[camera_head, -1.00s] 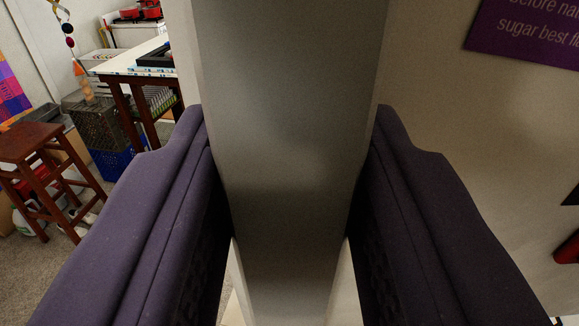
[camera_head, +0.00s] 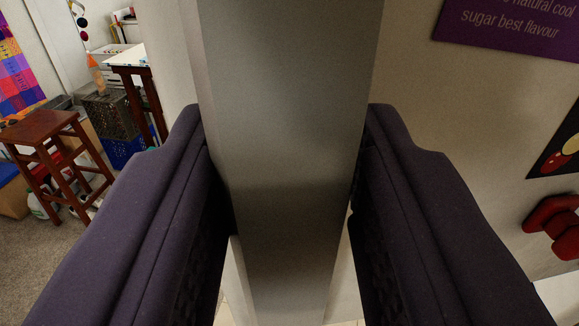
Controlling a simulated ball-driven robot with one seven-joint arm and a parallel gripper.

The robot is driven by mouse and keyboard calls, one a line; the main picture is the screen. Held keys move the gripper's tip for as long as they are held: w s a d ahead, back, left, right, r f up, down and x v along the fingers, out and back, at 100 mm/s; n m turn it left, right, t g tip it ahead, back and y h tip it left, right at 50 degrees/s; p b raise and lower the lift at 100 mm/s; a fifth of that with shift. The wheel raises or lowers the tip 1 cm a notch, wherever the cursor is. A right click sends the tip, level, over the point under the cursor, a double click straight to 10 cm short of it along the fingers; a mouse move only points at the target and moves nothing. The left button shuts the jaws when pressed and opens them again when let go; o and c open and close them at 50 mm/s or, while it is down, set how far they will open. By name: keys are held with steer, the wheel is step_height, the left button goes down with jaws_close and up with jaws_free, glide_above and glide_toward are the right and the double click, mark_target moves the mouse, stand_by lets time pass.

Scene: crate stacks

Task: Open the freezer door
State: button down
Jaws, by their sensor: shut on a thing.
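A grey metal-looking vertical bar or panel edge (camera_head: 288,120) fills the middle of the view from top to bottom. It looks like part of the freezer door or its handle, but I cannot tell which. My gripper (camera_head: 287,125) has one dark purple finger on each side of it, and is shut on it. The rest of the freezer and its inside are hidden.
At left are a brown wooden stool (camera_head: 45,130), a table (camera_head: 133,70), a dark crate (camera_head: 107,112) and carpeted floor (camera_head: 65,262). At right a pale wall (camera_head: 440,110) carries a purple sign (camera_head: 510,25). A red object (camera_head: 552,222) is at the right edge.

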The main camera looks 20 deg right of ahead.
steer(key=shift+r, duration=0.1)
steer(key=c, duration=0.8)
jaws_free()
steer(key=v, duration=0.8)
steer(key=shift+p, duration=0.45)
